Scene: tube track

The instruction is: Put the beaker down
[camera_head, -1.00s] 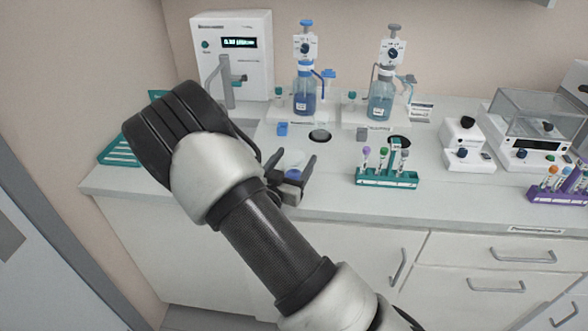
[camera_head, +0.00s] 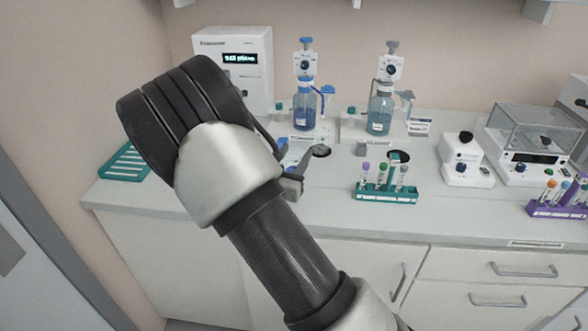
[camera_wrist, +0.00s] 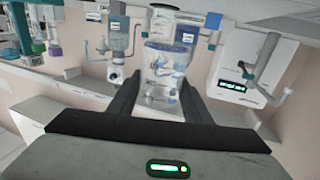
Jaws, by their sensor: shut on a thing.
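My gripper (camera_wrist: 162,92) is shut on the clear beaker (camera_wrist: 166,68), which shows between the two dark fingers in the wrist view. The beaker has a bluish tint and I see the bottles through or behind it. In the head view my gripper (camera_head: 296,174) is over the bench, in front of the blue dispenser bottle, and my wrist hides most of the beaker. I cannot tell whether the beaker's base touches the bench.
The blue dispenser bottle (camera_head: 304,108) and grey-topped dispenser bottle (camera_head: 380,112) stand behind. The teal tube rack (camera_head: 388,193) is to the right, the white display unit (camera_head: 236,66) at back left, a teal tray (camera_head: 124,163) at left.

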